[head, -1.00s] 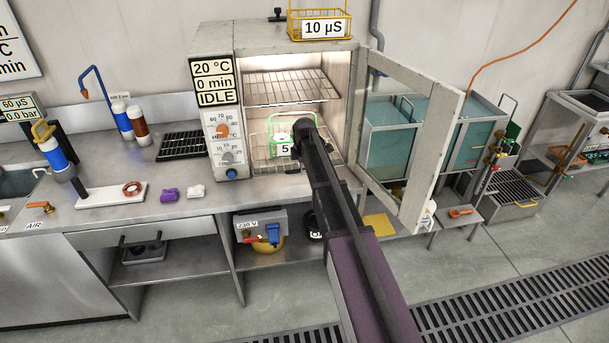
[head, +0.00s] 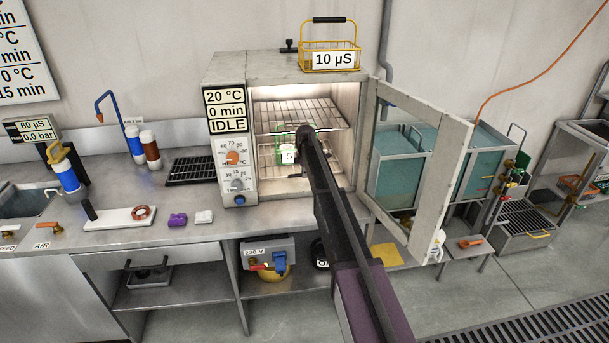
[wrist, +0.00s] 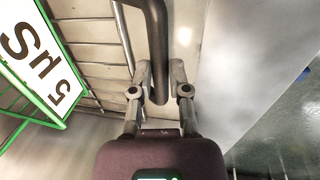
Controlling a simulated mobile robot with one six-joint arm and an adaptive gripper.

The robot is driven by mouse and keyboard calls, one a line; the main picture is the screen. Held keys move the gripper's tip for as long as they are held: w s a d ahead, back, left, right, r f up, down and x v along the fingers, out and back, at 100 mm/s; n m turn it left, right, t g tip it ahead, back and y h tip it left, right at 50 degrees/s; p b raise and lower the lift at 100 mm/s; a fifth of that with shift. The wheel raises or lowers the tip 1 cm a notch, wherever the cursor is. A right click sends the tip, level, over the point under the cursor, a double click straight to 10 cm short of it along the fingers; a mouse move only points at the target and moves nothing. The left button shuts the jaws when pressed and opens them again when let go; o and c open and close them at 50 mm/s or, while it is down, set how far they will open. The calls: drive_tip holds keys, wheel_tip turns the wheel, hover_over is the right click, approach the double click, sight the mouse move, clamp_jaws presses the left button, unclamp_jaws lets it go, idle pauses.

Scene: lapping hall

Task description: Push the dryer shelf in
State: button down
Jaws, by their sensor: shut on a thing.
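The dryer (head: 222,78) stands on the bench with its glazed door (head: 436,165) swung open to the right. Inside are an upper wire shelf (head: 285,112) and a lower wire shelf (head: 268,157). A green-framed basket (head: 281,141) stands at the lower shelf, its label partly hidden by my arm; in the wrist view its 5 µS label (wrist: 35,55) is at left. My gripper (wrist: 158,80) is inside the dryer opening, its fingers shut on a dark curved bar handle (wrist: 155,35). Wire rungs show behind it. The head view hides where the handle joins.
A yellow basket (head: 345,60) marked 10 µS stands on the dryer's top. The open door is close to the right of my arm. A black rack (head: 190,170), purple (head: 177,219) and white (head: 203,217) pieces lie on the bench at left.

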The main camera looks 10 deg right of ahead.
drive_tip(key=shift+w+a, duration=0.15)
drive_tip(key=shift+w, duration=0.15)
drive_tip(key=c, duration=0.6)
unclamp_jaws()
drive_tip(key=shift+s, duration=0.15)
drive_tip(key=shift+s, duration=0.4)
drive_tip(key=s, duration=2)
drive_tip(key=s+r+p, duration=0.3)
drive_tip(key=r+p, duration=1)
drive_tip(key=shift+s+r, duration=0.15)
drive_tip(key=shift+r, duration=0.15)
